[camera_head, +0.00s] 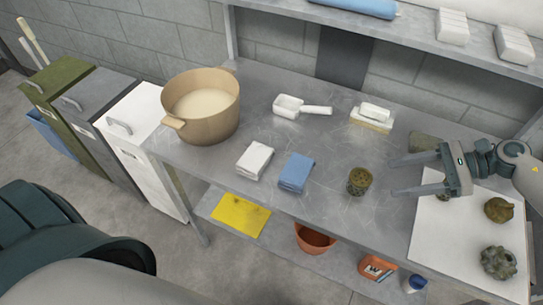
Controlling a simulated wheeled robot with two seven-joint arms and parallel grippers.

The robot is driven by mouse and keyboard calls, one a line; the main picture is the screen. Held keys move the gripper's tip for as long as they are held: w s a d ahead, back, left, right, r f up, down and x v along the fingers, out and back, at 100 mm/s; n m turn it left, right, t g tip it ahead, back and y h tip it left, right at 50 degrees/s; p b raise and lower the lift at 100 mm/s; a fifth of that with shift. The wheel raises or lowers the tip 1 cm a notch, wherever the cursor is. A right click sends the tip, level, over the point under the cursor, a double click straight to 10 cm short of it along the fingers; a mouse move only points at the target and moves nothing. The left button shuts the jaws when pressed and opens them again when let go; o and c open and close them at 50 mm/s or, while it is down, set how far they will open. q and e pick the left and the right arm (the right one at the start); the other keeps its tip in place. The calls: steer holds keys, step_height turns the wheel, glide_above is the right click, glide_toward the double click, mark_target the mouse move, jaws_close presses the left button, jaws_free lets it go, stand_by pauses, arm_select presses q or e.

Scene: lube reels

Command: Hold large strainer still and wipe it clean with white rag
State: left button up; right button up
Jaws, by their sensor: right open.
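A short olive-brown cylinder with a dark speckled top, which looks like the large strainer (359,181), stands upright on the metal bench near its front edge. The folded white rag (255,160) lies flat on the bench to the left, beside a folded blue cloth (296,173). My right gripper (394,177) comes in from the right. Its two fingers are spread and point left, with nothing between them. The fingertips are just right of the strainer and apart from it. My left gripper is not in view.
A tan pot (204,123) stands at the bench's left end. A white scoop (300,106) and a white block on a sponge (371,117) lie behind. A brown part (499,210) and a grey-green part (498,262) sit on a white mat (450,246). Bench around the strainer is clear.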

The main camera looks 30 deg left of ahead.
mark_target(370, 183)
steer(key=shift+a, duration=0.15)
stand_by(0.3)
steer(key=shift+p+x, duration=0.55)
steer(key=shift+x, duration=0.3)
steer(key=p+x, duration=0.1)
steer(key=x, duration=0.3)
steer(key=shift+r, duration=0.1)
steer(key=shift+b+x, duration=0.6)
steer(key=shift+x, duration=0.55)
steer(key=shift+b+x, duration=0.45)
steer(key=shift+x, duration=0.45)
steer(key=shift+c, duration=0.3)
steer(key=c, duration=0.7)
